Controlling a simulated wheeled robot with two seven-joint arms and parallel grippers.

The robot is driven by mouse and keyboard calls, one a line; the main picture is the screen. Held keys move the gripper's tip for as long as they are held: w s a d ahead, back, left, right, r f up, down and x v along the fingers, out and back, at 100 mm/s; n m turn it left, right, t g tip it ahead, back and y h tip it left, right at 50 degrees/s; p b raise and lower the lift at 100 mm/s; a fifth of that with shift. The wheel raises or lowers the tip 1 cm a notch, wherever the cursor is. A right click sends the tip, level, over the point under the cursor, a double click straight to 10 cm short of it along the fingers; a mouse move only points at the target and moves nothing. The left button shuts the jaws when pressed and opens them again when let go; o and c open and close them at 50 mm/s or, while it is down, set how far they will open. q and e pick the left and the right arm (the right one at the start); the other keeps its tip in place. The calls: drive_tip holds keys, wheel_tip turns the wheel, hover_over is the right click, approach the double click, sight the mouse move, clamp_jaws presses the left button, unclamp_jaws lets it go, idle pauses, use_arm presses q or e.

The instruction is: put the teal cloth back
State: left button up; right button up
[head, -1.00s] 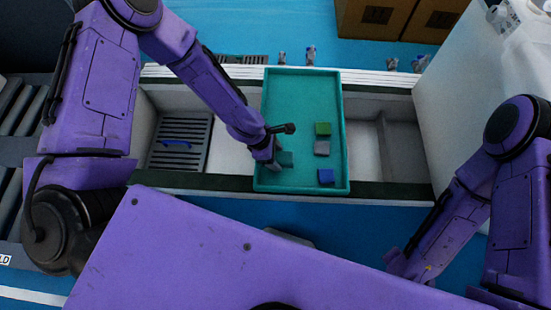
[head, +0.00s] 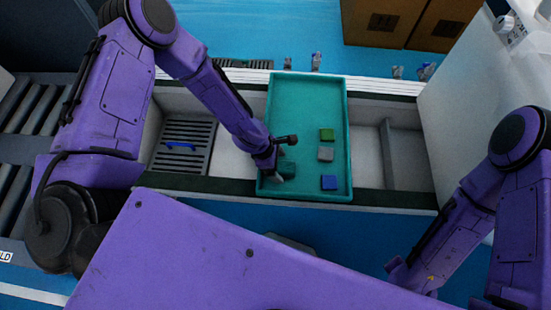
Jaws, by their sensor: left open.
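A teal cloth (head: 288,169) lies in the lower left part of the teal tray (head: 305,100). It is a small dark teal square, partly hidden by my left gripper. My left gripper (head: 279,172) is open, with its fingers at the cloth's left side, inside the tray's left wall. I cannot tell whether the fingers touch the cloth. My right arm comes in at the right; its gripper is at most partly seen near the lower right, and its fingers do not show.
A green cloth (head: 327,135), a grey cloth (head: 325,154) and a blue cloth (head: 329,183) lie in a column in the tray's right half. A slatted grey rack (head: 183,147) with a blue item is left of the tray. A white container (head: 465,100) stands at the right.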

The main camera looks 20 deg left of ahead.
use_arm(q)
drive_tip(key=p+v, duration=0.1)
drive_tip(key=v, duration=1.1)
drive_tip(key=shift+p, duration=0.3)
drive_tip(key=shift+a, duration=0.1)
drive_tip(key=s+a+f+m+y, duration=0.1)
drive_tip(key=s+a+f+m, duration=0.1)
drive_tip(key=s, duration=0.1)
drive_tip(key=s+a+f+m+y, duration=0.2)
drive_tip(key=s+a+f, duration=0.1)
drive_tip(key=s+a+f+m+y, duration=0.1)
drive_tip(key=s+a+f+m, duration=0.1)
drive_tip(key=s+f, duration=0.1)
drive_tip(key=shift+s+a, duration=0.1)
drive_tip(key=shift+a, duration=0.1)
drive_tip(key=s+a+f+m+t+y, duration=0.1)
drive_tip(key=s+a+m+t+y, duration=0.1)
drive_tip(key=s+a+m, duration=0.4)
drive_tip(key=s+m+y, duration=0.1)
drive_tip(key=m, duration=0.1)
drive_tip(key=shift+s+f+m+y, duration=0.15)
drive_tip(key=shift+s+m+y, duration=0.15)
